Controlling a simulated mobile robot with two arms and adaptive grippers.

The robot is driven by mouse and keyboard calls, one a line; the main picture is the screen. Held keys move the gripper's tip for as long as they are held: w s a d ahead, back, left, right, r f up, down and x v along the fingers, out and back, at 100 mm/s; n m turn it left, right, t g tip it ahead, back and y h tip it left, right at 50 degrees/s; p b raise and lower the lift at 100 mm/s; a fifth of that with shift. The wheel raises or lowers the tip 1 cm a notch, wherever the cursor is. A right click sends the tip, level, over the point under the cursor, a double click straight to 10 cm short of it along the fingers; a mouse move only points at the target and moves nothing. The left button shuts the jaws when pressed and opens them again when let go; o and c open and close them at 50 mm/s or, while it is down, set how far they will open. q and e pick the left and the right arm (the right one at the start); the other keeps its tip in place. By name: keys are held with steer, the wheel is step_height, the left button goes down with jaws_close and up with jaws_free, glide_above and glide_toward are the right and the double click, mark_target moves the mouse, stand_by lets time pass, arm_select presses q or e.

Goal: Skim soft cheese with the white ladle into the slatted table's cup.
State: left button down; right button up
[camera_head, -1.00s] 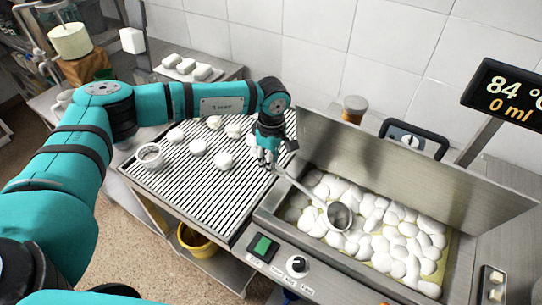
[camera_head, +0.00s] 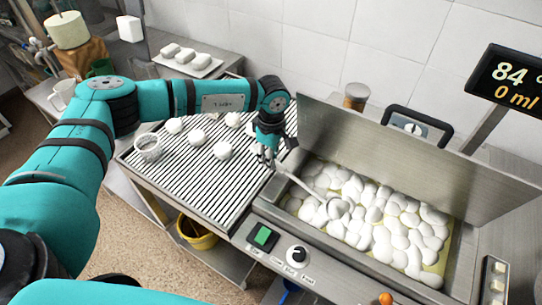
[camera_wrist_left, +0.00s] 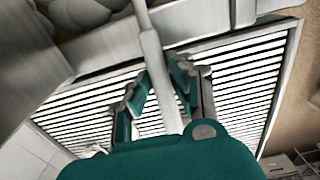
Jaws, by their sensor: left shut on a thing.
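My left gripper (camera_head: 267,158) is shut on the handle of the ladle (camera_head: 303,187) at the left edge of the steel vat (camera_head: 370,255). The pale handle also runs between the fingers (camera_wrist_left: 160,98) in the left wrist view. The ladle slopes down to the right, its bowl low among the white cheese lumps (camera_head: 395,240). The bowl looks filled with white, though its rim is hard to make out. The perforated cup (camera_head: 148,147) stands upright at the left of the slatted table (camera_head: 215,205); its inside is too small to judge. My right gripper is not in view.
Several white cheese lumps (camera_head: 222,151) lie on the slatted table behind and right of the cup. The vat's raised steel back panel (camera_head: 400,150) and a display (camera_head: 510,88) stand beyond. A tray of white blocks (camera_head: 188,62) is at the back left.

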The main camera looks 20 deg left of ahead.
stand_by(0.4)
arm_select(q)
steer(key=shift+r+p, duration=0.6)
steer(key=shift+r, duration=0.6)
steer(key=shift+r+h+p, duration=0.5)
steer(key=shift+r+p, duration=0.2)
steer(key=shift+r, duration=0.95)
step_height(320, 180, up, 10)
steer(key=h+p, duration=0.1)
steer(key=p, duration=0.2)
steer(key=shift+f+p, duration=0.15)
steer(key=shift+p, duration=0.15)
